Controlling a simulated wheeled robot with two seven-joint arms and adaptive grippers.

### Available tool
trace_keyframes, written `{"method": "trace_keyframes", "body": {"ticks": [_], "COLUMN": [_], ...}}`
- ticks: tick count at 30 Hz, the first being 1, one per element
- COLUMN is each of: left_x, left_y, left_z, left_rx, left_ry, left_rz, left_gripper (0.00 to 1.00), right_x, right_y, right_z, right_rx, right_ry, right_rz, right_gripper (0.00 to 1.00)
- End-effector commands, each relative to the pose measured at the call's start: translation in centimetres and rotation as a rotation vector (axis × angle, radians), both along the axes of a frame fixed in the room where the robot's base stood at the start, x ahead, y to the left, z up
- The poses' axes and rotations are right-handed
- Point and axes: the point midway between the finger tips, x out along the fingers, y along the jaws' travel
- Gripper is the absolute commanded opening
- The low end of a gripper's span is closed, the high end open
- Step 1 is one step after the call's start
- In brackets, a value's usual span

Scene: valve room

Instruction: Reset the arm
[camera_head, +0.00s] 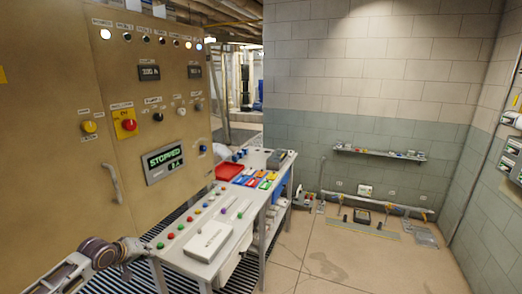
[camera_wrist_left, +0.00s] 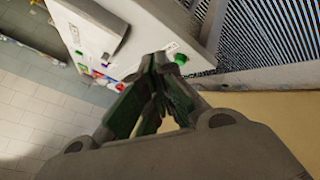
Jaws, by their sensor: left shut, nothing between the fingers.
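My left gripper (camera_head: 138,246) comes in from the lower left of the head view. It is near the left front end of the white table, in front of the beige control cabinet. In the left wrist view its fingers (camera_wrist_left: 158,64) come together and hold nothing. A green button (camera_wrist_left: 180,58) on the table shows close beyond the fingertips there, and I cannot tell whether they touch it. My right gripper is in neither view.
The beige cabinet (camera_head: 68,140) has a handle, a red button (camera_head: 129,124) and a display reading STOPPED (camera_head: 165,160). The white table (camera_head: 192,268) carries coloured buttons, a white box (camera_head: 208,240) and a red tray (camera_head: 228,171). Open floor (camera_head: 325,262) lies right of it.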

Motion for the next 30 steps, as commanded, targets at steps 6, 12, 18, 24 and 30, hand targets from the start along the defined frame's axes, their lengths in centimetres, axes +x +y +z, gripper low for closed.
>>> {"method": "trace_keyframes", "body": {"ticks": [6,12,18,24,30], "left_x": [0.0,0.0,-0.1,-0.6,-2.1], "left_y": [0.2,0.7,1.4,2.4,3.5], "left_z": [-0.6,-2.1,-4.6,-8.5,-14.7], "left_rx": [0.004,0.016,0.036,0.069,0.120], "left_ry": [0.002,0.003,0.010,0.023,0.052], "left_rz": [0.001,0.004,0.007,0.009,0.005], "left_gripper": [0.00,0.00,0.00,0.00,0.00], "right_x": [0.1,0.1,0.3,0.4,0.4], "right_y": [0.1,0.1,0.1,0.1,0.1], "right_z": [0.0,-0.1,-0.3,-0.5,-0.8], "right_rx": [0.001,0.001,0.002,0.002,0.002], "right_ry": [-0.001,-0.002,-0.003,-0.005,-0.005], "right_rz": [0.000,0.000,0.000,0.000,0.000], "right_gripper": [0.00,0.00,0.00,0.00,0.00]}}
